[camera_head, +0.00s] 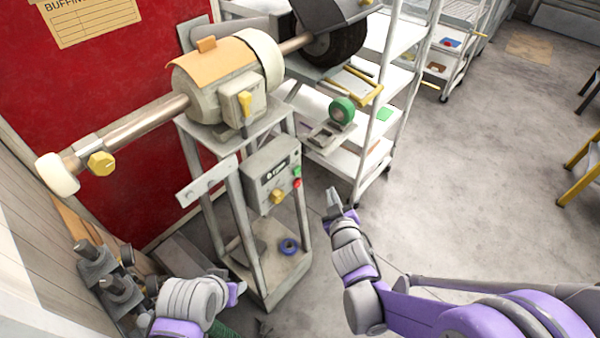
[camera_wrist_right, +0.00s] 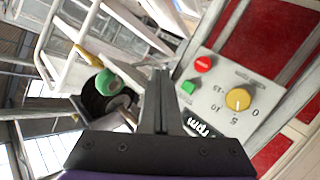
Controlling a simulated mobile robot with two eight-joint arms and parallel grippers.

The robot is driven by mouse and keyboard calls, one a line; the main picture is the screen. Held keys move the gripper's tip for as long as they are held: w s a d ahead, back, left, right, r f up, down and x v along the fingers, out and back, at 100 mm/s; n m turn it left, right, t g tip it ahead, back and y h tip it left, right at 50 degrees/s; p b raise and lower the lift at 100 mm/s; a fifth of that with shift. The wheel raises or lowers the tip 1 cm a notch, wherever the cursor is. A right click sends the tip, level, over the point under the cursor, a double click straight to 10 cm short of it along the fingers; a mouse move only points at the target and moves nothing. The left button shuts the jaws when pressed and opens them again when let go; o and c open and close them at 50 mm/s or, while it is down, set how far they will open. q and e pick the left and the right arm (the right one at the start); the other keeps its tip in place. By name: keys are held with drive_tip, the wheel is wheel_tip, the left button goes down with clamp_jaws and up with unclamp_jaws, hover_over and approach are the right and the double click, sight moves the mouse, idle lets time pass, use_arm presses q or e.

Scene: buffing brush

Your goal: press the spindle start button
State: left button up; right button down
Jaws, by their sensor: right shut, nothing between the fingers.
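The grey control box (camera_head: 272,172) with a small rpm display is on the buffing machine's stand. On its right side are a green button (camera_head: 296,170), a red button (camera_head: 297,184) and, lower left, a yellow knob (camera_head: 278,196). My right gripper (camera_head: 333,202) is shut and empty, to the right of the box and apart from it. In the right wrist view its closed fingers (camera_wrist_right: 161,85) point up just left of the green button (camera_wrist_right: 188,87); the red button (camera_wrist_right: 203,64) and the yellow dial (camera_wrist_right: 238,99) also show. My left gripper (camera_head: 238,290) is low left of the stand; its finger gap is unclear.
The buffing motor (camera_head: 225,85) with a long shaft sits above the box. A white shelf rack (camera_head: 400,75) with a green tape roll (camera_head: 342,110) stands behind.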

sight(297, 170)
use_arm(q)
drive_tip(key=shift+w+r+p, duration=0.2)
drive_tip(key=shift+r+p, duration=0.4)
drive_tip(key=shift+r, duration=0.15)
drive_tip(key=shift+w+r+p, duration=0.25)
drive_tip(key=shift+r+p, duration=0.35)
drive_tip(key=shift+r, duration=0.15)
drive_tip(key=shift+w+r+p, duration=0.2)
drive_tip(key=shift+r+p, duration=0.4)
drive_tip(key=shift+r, duration=0.15)
use_arm(e)
drive_tip(key=w+a, duration=0.5)
drive_tip(key=a, duration=0.2)
drive_tip(key=shift+w+a, duration=0.2)
use_arm(q)
drive_tip(key=shift+r, duration=0.1)
use_arm(e)
drive_tip(key=shift+w+a, duration=0.15)
drive_tip(key=shift+a, duration=0.1)
